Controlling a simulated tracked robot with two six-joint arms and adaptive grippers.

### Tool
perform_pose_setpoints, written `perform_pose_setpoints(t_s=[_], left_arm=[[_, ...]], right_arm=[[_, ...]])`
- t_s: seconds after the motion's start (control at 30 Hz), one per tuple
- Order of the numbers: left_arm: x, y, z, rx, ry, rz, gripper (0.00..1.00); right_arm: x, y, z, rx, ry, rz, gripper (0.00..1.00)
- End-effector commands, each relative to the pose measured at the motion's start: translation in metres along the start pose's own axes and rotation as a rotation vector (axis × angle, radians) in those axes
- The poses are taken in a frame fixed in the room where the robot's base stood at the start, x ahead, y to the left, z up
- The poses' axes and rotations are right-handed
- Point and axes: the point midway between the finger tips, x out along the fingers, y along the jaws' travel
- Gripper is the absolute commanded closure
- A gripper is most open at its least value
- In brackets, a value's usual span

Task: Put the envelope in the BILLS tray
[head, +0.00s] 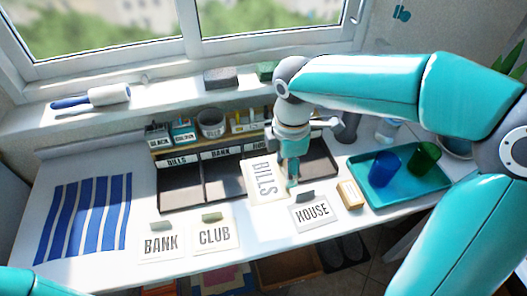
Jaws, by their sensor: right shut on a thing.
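The white BILLS envelope (262,190) is held tilted, its lettering running down its face. My right gripper (292,181) is shut on its right edge. The envelope hangs in front of the dark sorting trays, overlapping the border of the BANK and HOUSE trays; its height above them is hard to tell. The BILLS tray (180,193) is the leftmost one, labelled on its back edge, and looks empty. The BANK tray (224,182) is in the middle. The HOUSE tray (320,163) is on the right, partly hidden by my right gripper and the envelope. My left gripper is out of view.
BANK (160,253), CLUB (214,245) and HOUSE (311,222) envelopes lie along the table's front. A small tan block (350,194) and a teal tray (391,195) with blue and green cups are at right. A blue-striped cloth (84,218) lies left. Labelled containers stand behind the trays.

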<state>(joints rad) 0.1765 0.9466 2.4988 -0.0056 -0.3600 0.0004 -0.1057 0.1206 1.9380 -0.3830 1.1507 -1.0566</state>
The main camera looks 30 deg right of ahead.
Motion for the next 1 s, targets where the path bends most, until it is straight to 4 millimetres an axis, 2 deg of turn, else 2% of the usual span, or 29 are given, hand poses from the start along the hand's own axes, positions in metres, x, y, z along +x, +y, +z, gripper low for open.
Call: perform_pose_setpoints(t_s=[0.13,0.23,0.37,0.47,0.6,0.73,0.87,1.0], left_arm=[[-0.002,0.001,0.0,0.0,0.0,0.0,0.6],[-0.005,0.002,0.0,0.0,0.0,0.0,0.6],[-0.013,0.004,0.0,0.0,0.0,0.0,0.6],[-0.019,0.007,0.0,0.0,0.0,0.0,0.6],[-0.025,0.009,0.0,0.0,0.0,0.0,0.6],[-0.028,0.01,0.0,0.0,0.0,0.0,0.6],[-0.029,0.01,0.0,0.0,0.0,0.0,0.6],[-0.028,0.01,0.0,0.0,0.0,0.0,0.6]], right_arm=[[-0.01,0.0,0.0,0.001,0.0,0.001,0.55],[-0.005,-0.001,-0.001,-0.002,-0.001,-0.003,0.55],[0.018,0.0,-0.006,-0.02,-0.003,-0.01,0.55],[0.049,0.01,-0.016,0.008,-0.003,-0.012,0.55],[0.09,0.028,-0.03,0.237,-0.003,-0.009,0.55],[0.119,0.042,-0.043,0.491,-0.003,-0.007,0.55],[0.138,0.057,-0.053,0.758,-0.002,-0.003,0.55],[0.141,0.075,-0.062,1.034,0.003,0.001,0.55]])
